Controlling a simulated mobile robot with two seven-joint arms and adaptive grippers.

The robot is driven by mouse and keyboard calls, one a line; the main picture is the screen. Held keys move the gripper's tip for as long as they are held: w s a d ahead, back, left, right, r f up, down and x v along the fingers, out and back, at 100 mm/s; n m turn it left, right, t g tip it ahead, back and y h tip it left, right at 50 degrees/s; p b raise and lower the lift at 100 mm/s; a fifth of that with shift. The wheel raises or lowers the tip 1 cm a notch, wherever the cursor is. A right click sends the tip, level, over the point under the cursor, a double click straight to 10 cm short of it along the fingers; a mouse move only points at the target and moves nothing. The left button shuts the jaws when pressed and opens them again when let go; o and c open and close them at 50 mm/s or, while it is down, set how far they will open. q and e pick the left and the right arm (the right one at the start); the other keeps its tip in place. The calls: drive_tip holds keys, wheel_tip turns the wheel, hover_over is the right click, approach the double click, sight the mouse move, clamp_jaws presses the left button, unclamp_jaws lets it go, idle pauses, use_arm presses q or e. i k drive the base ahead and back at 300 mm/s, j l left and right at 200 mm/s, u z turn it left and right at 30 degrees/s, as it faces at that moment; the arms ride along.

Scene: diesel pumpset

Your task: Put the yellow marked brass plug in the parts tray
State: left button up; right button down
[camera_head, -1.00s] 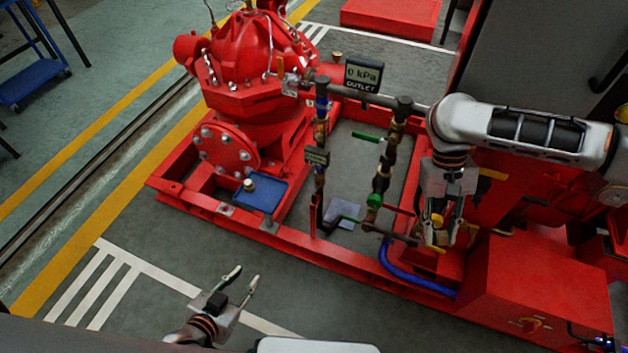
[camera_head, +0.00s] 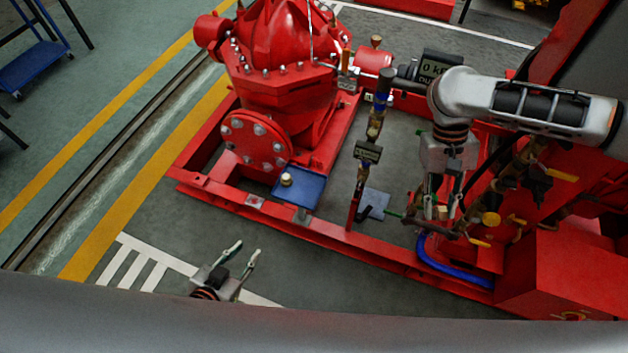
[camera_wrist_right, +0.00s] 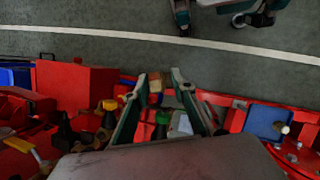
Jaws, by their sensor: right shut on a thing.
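My right gripper (camera_head: 438,213) is in front of the pipework. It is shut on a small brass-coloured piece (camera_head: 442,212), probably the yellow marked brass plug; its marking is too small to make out. In the right wrist view the piece (camera_wrist_right: 155,88) shows between the two fingers (camera_wrist_right: 158,92). The blue tray (camera_head: 313,187), which looks like the parts tray, lies on the red frame below the pump, left of my right gripper. A brass fitting (camera_head: 287,180) stands on it. My left gripper (camera_head: 246,249) is open and empty above the floor.
A standing pipe (camera_head: 376,125) with a small display (camera_head: 368,152) rises between the tray and my right gripper. A pale sheet (camera_head: 374,203) lies beside it. A blue hose (camera_head: 450,268) curves below.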

sight(309, 191)
drive_tip(key=i+j, duration=0.1)
drive_tip(key=j, duration=0.3)
drive_tip(key=i+j, duration=0.1)
drive_tip(key=j, duration=0.35)
drive_tip(key=i+j, duration=0.15)
drive_tip(key=j, duration=0.25)
